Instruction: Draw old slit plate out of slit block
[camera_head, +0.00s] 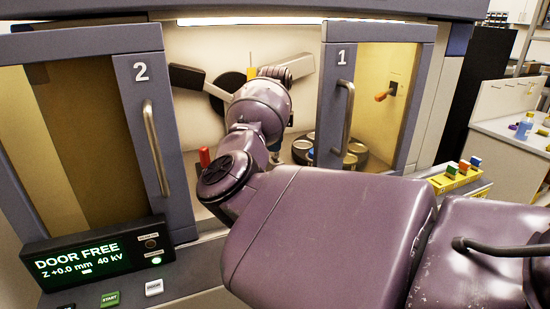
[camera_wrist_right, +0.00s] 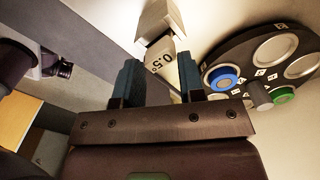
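The slit plate (camera_wrist_right: 161,60), a pale plate marked 0.5°, shows in the wrist view. It sits below a light grey block (camera_wrist_right: 153,20), which looks like the slit block. My right gripper (camera_wrist_right: 158,76) has its two blue-grey fingers spread, one on each side of the plate. A gap shows on the left side; contact on the right side cannot be told. In the head view my right arm reaches between the two doors into the chamber, and its wrist hides the fingers and the plate. My left gripper is in neither view.
Door 2 (camera_head: 115,120) and door 1 (camera_head: 372,95) stand apart with an opening between them. A dark round carousel (camera_wrist_right: 238,72) with blue and green pieces is close right of my gripper. A yellow rack (camera_head: 455,177) with coloured pieces is outside at right. The display (camera_head: 95,258) reads DOOR FREE.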

